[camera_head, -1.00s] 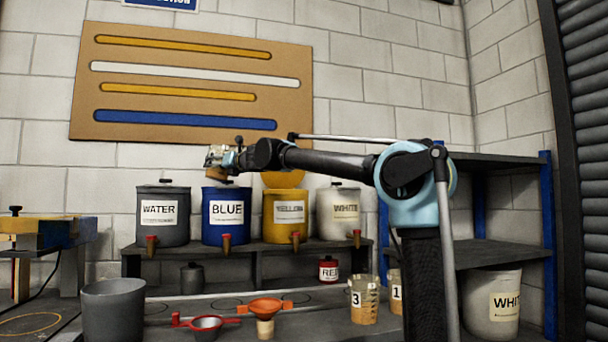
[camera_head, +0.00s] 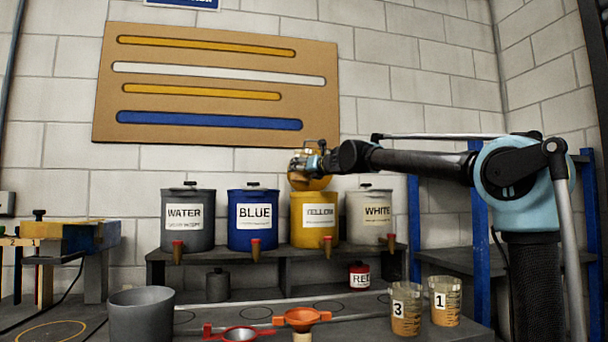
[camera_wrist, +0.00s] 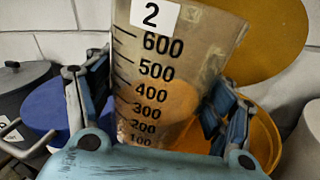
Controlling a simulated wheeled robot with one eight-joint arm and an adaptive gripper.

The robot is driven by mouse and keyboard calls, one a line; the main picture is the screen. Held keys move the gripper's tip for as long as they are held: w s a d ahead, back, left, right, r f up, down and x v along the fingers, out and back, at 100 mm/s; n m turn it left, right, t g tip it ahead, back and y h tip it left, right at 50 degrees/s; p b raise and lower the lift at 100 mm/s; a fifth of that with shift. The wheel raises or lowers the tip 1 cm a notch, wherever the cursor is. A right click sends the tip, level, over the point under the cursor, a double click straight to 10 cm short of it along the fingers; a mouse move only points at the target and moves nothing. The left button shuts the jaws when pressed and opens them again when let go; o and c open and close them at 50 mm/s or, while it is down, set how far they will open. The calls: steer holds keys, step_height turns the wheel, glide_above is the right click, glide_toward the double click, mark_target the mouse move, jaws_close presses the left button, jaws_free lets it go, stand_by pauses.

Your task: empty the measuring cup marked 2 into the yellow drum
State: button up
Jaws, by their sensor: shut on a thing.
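The measuring cup marked 2 (camera_wrist: 165,75) is clear, with black scale numbers and a tan-orange content low inside. My gripper (camera_wrist: 150,115) is shut on it, one finger at each side. In the head view my gripper (camera_head: 308,164) is above the yellow drum (camera_head: 318,228), small and partly confused with the yellow lid behind. The yellow drum stands on the shelf, its round lid raised at the back; its orange-yellow opening (camera_wrist: 262,140) shows behind the cup at right in the wrist view. The cup's exact tilt is hard to tell.
The blue drum (camera_head: 253,229) and water drum (camera_head: 187,230) stand left, lidded; the white drum (camera_head: 369,222) stands right.

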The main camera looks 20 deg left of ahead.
steer(key=m, duration=0.1)
steer(key=s+m, duration=0.1)
steer(key=a+m, duration=0.1)
steer(key=m, duration=0.1)
steer(key=shift+s+a+r, duration=0.1)
steer(key=shift+s+r, duration=0.05)
steer(key=shift+r, duration=0.15)
stand_by(0.4)
steer(key=shift+s+m, duration=0.1)
steer(key=shift+m, duration=0.4)
steer(key=shift+s+a+m, duration=0.1)
steer(key=shift+a+m, duration=0.05)
steer(key=shift+m, duration=0.45)
stand_by(0.7)
steer(key=shift+f+m, duration=0.15)
steer(key=shift+m, duration=0.45)
steer(key=shift+f+m, duration=0.1)
steer(key=shift+m, duration=0.5)
